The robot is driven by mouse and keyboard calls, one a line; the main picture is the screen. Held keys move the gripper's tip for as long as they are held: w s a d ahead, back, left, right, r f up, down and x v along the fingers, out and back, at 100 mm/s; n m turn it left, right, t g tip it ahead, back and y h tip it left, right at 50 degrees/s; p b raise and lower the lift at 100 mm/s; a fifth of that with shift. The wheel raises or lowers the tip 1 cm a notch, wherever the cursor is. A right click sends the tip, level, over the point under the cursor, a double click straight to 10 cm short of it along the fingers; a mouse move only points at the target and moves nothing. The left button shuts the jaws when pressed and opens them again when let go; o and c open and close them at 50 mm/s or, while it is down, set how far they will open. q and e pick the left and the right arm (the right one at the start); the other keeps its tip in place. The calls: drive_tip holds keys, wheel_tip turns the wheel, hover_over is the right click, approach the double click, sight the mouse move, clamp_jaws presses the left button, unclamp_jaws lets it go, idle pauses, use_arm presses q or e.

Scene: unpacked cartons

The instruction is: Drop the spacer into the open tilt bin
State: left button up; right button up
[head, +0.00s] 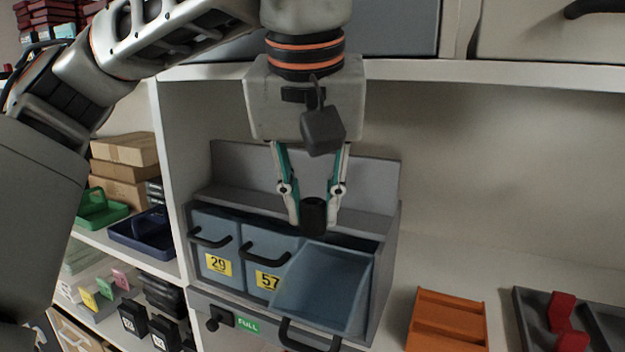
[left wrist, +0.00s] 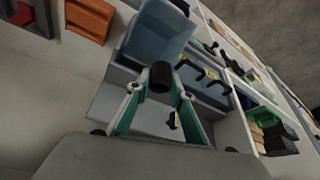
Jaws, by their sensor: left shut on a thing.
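My left gripper (head: 313,217) is shut on the spacer (head: 314,216), a short black cylinder. It holds the spacer above the back of the open tilt bin (head: 325,289), a blue-grey bin tipped forward at the right end of a grey rack. In the left wrist view, the spacer (left wrist: 161,77) sits between the fingertips, with the open bin (left wrist: 157,35) beyond it. The spacer is apart from the bin floor as far as I can see. My right gripper is in neither view.
Two closed bins numbered 29 (head: 217,250) and 57 (head: 268,268) stand left of the open bin. A green FULL label (head: 247,325) is on the rack front. An orange tray (head: 447,320) lies to the right. A shelf board (head: 420,71) runs above the rack.

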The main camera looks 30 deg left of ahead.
use_arm(q)
drive_tip(key=shift+f, duration=1)
drive_tip(key=o, duration=0.9)
drive_tip(key=v, duration=1.2)
drive_tip(key=shift+s, duration=0.1)
